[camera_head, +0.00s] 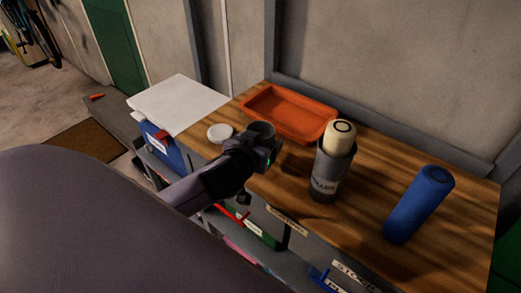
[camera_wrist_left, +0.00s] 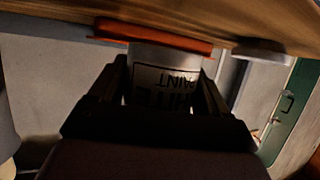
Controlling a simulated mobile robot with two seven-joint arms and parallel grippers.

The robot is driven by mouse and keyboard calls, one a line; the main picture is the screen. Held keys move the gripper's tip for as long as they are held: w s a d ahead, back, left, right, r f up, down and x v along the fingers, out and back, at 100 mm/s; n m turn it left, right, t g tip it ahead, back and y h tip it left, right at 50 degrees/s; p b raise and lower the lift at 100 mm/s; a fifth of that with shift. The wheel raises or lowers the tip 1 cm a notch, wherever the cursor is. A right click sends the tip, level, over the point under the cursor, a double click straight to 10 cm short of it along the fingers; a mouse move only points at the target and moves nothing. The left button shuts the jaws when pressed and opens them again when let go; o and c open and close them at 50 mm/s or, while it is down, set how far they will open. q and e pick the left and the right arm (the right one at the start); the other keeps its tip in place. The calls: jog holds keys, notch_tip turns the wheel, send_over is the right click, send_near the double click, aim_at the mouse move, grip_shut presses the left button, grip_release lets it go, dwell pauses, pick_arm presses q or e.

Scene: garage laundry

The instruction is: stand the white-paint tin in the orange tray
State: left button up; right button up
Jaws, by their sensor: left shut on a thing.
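The white-paint tin (camera_wrist_left: 165,75) is between the fingers of my left gripper (camera_wrist_left: 160,100), its label upside down in the left wrist view. Whether the tin touches the bench is hidden. My right gripper is not in view.
A white round lid (camera_head: 220,133) lies left of the gripper on the wooden bench (camera_head: 375,175). A grey tube with a cream top (camera_head: 330,170) stands close on the right, near the tray. A blue cylinder (camera_head: 418,205) is further right. A wall runs behind.

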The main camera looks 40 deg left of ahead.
pick_arm(q)
jog(key=shift+f, duration=1.4)
jog(key=shift+f, duration=0.1)
jog(key=shift+f, duration=0.15)
jog(key=o, duration=1.1)
